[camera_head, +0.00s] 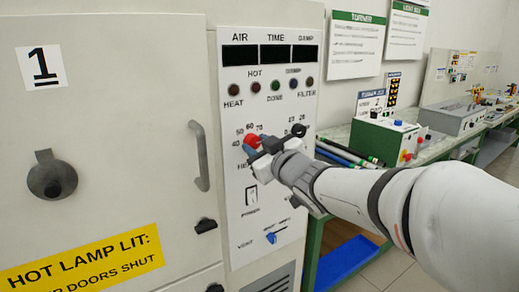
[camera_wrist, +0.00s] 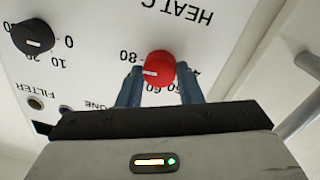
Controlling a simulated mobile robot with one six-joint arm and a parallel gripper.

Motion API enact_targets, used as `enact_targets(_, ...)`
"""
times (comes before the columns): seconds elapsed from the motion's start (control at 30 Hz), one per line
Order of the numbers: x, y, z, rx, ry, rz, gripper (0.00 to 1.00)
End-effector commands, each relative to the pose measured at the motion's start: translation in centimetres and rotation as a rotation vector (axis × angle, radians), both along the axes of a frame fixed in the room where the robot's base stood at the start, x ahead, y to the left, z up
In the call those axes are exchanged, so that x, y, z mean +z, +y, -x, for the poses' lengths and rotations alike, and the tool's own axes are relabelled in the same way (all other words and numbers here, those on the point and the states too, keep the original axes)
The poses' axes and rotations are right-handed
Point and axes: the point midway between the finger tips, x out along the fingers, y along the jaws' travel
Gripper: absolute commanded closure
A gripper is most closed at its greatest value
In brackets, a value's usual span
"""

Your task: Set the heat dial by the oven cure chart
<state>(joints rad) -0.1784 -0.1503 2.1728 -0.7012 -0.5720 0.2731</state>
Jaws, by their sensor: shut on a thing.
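The red heat dial (camera_head: 251,141) is on the white control panel, partly hidden by my gripper (camera_head: 262,146) in the head view. In the wrist view the red dial (camera_wrist: 160,67) sits between the two blue fingers of my gripper (camera_wrist: 160,88), which is shut on it. The panel appears upside down there. The dial's white mark points left and slightly down, between the 80 and the 60, near where a finger hides part of the scale. I cannot identify an oven cure chart; the wall sheets (camera_head: 356,45) are too small to read.
A black dial (camera_wrist: 33,37) is beside the red one. The panel also has dark displays (camera_head: 276,54), a power switch (camera_head: 251,195) and a blue vent lever (camera_head: 271,238). The oven door handle (camera_head: 199,155) stands out on the left. A bench (camera_head: 440,146) with boxes is right.

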Motion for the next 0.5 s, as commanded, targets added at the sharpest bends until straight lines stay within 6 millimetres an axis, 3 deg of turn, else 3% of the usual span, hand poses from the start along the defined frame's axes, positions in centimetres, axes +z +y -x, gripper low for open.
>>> enact_targets(0.5, -0.58, -0.05, 0.0, -0.001, -0.251, 0.368, 0.9)
